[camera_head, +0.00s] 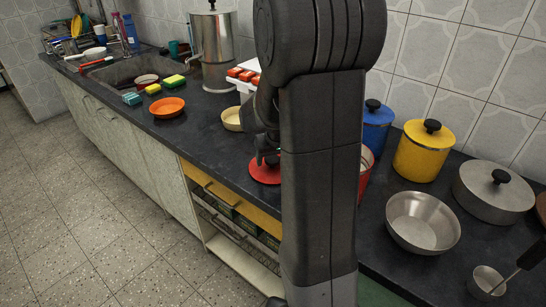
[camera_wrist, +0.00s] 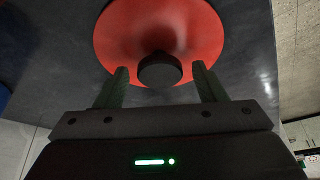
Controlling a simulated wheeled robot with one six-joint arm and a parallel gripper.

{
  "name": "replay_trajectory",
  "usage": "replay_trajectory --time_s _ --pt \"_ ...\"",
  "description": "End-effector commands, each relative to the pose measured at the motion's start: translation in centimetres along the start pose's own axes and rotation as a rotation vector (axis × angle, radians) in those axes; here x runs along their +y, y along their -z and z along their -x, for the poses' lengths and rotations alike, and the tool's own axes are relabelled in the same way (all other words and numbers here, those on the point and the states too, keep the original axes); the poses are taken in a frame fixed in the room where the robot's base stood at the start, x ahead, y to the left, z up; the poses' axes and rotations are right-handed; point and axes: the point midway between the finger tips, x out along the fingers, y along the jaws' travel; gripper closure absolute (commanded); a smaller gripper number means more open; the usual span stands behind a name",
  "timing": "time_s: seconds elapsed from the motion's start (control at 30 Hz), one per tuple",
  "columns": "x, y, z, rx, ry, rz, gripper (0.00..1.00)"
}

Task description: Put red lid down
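The red lid (camera_head: 264,175) appears to lie flat on the dark counter (camera_head: 225,150), close to its front edge. In the wrist view the red lid (camera_wrist: 205,35) shows with its black knob (camera_wrist: 160,71) upward toward me. My gripper (camera_wrist: 162,84) is open, its two fingers on either side of the knob with a clear gap on both sides. In the head view my gripper (camera_head: 267,158) is right over the lid, and my arm hides part of it. A red pot (camera_head: 365,168) shows partly behind my arm, on the right.
A blue pot (camera_head: 376,130), a yellow pot (camera_head: 423,155), a steel lidded pan (camera_head: 490,190) and a steel bowl (camera_head: 422,220) stand on the right. A cream bowl (camera_head: 232,119), an orange plate (camera_head: 167,107) and a tall steel pot (camera_head: 212,50) are on the left. Counter left of the lid is clear.

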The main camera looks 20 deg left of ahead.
Motion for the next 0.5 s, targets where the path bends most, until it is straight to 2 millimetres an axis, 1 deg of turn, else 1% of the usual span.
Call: replay_trajectory --time_s 0.17,0.27,0.37,0.5 --pt "0.0 0.1 0.3 0.0 0.0 0.0 0.36" --pt "0.0 0.2 1.1 0.004 0.0 0.0 0.36" --pt "0.0 0.3 2.7 0.005 0.0 0.0 0.36" --pt "0.0 0.3 5.5 0.006 0.0 0.0 0.36"
